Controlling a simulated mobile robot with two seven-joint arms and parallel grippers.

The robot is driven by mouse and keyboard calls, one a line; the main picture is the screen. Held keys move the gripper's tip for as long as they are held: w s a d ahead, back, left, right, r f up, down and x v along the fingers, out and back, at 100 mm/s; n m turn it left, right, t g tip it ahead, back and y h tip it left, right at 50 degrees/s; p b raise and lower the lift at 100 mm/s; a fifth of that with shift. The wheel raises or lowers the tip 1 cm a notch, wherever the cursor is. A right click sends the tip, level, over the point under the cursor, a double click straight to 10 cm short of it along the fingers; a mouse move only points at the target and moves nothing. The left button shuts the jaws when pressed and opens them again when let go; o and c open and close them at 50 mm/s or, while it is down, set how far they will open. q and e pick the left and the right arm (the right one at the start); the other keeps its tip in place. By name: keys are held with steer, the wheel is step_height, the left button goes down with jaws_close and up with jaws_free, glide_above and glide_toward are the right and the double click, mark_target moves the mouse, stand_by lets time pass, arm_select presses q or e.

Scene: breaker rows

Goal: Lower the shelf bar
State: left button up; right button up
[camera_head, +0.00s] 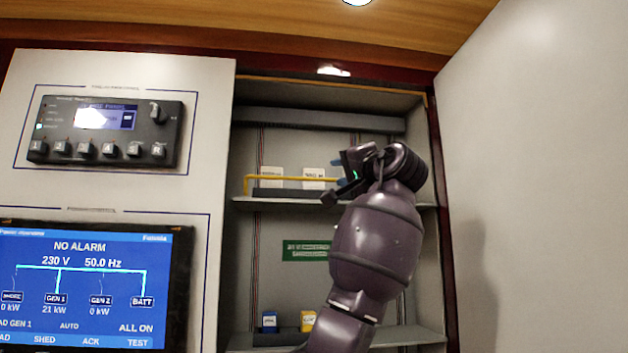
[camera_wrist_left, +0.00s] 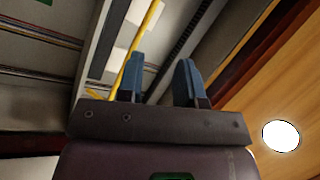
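The shelf bar is a thin yellow rail (camera_head: 292,177) in front of the upper shelf of the open cabinet, bent down at its left end. Its right part is hidden behind my left gripper. My left gripper (camera_head: 340,170) is at the right part of the bar, its blue fingertips pointing left. In the left wrist view the two blue fingers (camera_wrist_left: 161,80) stand apart with nothing seen between them. There the yellow bar (camera_wrist_left: 149,22) runs past the left finger, partly behind it. I cannot tell whether they touch. My right gripper is not in view.
White boxes (camera_head: 271,177) stand behind the bar on the upper shelf (camera_head: 285,204). A blue and a yellow item (camera_head: 308,320) are on the lower shelf. A control panel (camera_head: 105,131) and a screen (camera_head: 90,285) are left; a pale door panel (camera_head: 545,170) is right.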

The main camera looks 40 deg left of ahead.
mark_target(315, 179)
arm_select(q)
steer(key=w+a+m+p, duration=0.1)
steer(key=a, duration=0.2)
steer(key=w+a+m+p, duration=0.1)
steer(key=a, duration=0.2)
steer(key=w+a+m+g+p, duration=0.1)
steer(key=a+m, duration=0.1)
steer(key=a, duration=0.1)
steer(key=shift+w+a+r, duration=0.1)
steer(key=shift+w+r, duration=0.1)
steer(key=shift+w+a, duration=0.3)
steer(key=shift+a, duration=0.3)
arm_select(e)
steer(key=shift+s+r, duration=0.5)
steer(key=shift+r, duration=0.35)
arm_select(q)
jaws_close()
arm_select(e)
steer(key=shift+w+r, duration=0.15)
